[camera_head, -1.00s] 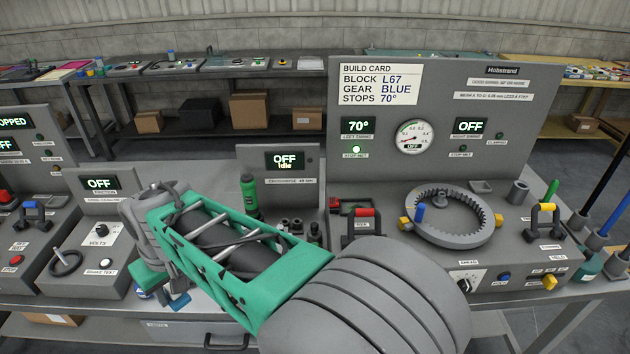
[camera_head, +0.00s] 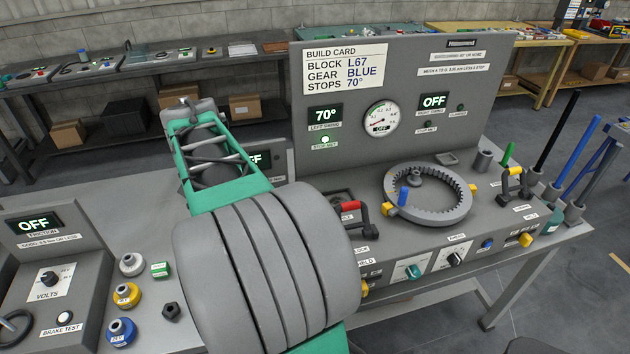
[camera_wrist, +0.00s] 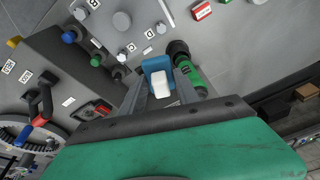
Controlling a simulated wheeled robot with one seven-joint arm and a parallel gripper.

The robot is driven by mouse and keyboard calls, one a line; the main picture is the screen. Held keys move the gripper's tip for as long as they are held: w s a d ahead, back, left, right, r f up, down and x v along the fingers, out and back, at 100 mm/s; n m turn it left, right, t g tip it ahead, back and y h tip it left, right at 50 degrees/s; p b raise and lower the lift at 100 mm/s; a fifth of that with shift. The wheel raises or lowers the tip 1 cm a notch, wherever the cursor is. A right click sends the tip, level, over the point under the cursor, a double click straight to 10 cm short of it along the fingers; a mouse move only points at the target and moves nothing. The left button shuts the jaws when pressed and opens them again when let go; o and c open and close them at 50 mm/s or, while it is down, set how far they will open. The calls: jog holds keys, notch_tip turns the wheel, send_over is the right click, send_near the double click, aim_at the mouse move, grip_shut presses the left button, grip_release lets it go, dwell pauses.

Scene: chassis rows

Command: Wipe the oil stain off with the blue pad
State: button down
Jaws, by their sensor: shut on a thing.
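In the wrist view, my gripper (camera_wrist: 160,91) is shut on the blue pad (camera_wrist: 154,66), which has a white block-like part at its near side. The pad is held between the two fingers, above the grey bench. A green bottle (camera_wrist: 188,73) with a black end stands close to the right of the pad; I cannot tell if they touch. In the head view my arm hides the gripper and the pad. I cannot make out the oil stain in either view.
The grey fixture with a ring gear (camera_head: 388,205) and a red-handled clamp (camera_head: 350,207) stands right of my arm. Several small parts, including a yellow one (camera_head: 126,295) and a blue one (camera_head: 121,331), lie on the bench at left. An upright panel (camera_head: 450,110) rises behind the fixture.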

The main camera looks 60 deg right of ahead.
jog(key=s+d+r+m+g, duration=0.1)
jog(key=s+d+r+m, duration=0.1)
jog(key=s+d+m, duration=0.4)
jog(key=s+d+r+m+g, duration=0.1)
jog(key=s+d+r+m, duration=0.1)
jog(key=s+d+m, duration=0.5)
jog(key=s+d, duration=0.5)
jog(key=s, duration=0.1)
jog(key=shift+d+r+h, duration=0.15)
jog(key=shift+d+h, duration=0.2)
jog(key=shift+h, duration=0.05)
